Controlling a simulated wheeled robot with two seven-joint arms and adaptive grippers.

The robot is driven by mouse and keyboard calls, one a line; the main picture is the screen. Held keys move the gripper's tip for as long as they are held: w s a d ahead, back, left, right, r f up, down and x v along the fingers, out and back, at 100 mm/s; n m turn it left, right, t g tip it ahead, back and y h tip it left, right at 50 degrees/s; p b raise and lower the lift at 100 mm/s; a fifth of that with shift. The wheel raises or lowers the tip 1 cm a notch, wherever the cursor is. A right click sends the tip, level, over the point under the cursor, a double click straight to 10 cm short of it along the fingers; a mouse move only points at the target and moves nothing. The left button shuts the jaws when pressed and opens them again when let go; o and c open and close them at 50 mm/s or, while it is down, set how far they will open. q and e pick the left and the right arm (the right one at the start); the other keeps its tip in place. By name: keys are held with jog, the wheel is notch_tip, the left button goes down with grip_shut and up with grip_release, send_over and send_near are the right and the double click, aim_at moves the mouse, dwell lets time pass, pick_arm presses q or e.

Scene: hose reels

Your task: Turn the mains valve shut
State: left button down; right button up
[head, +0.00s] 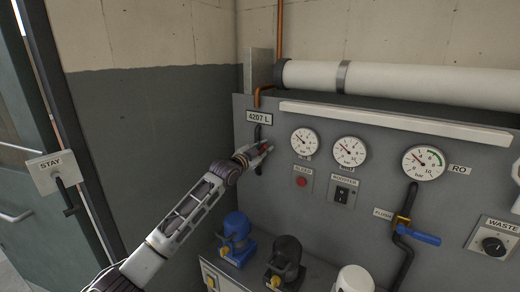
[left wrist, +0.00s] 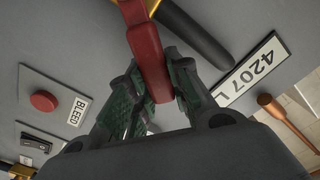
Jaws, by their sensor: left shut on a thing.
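The mains valve's red lever (left wrist: 148,50) shows in the left wrist view, in front of a black pipe (left wrist: 195,35) and at an angle to it. A brass-coloured part (left wrist: 152,5) shows at the top edge. My left gripper (left wrist: 158,92) is shut on the lever, with its green-padded fingers on both sides of the red grip. In the head view my left gripper (head: 264,149) is at the panel, just below the 4207 L plate (head: 259,118), and hides most of the valve. My right gripper is in neither view.
Gauges (head: 305,142) and a red bleed button (head: 302,182) sit right of the gripper on the grey panel (head: 330,240). A blue-handled flush valve (head: 420,237) is further right. Blue (head: 237,238) and black (head: 287,262) pump units stand below. A door (head: 20,200) is at left.

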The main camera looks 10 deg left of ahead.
pick_arm(q)
jog(key=f+m, duration=0.1)
jog(key=m, duration=0.1)
jog(key=d+f+m, duration=0.1)
jog(key=s+d+f+m, duration=0.1)
jog(key=m, duration=0.1)
jog(key=shift+d+f+m+p, duration=0.2)
jog(key=shift+m+p, duration=0.1)
jog(key=shift+p, duration=0.05)
jog(key=f+m, duration=0.1)
jog(key=m, duration=0.1)
jog(key=shift+d+f+m, duration=0.3)
jog(key=shift+f, duration=0.1)
jog(key=shift+s+d+f+m, duration=0.1)
jog(key=shift+f+m, duration=0.85)
jog(key=shift+m, duration=0.25)
jog(key=c, duration=1.3)
grip_release()
jog(key=shift+v, duration=5.95)
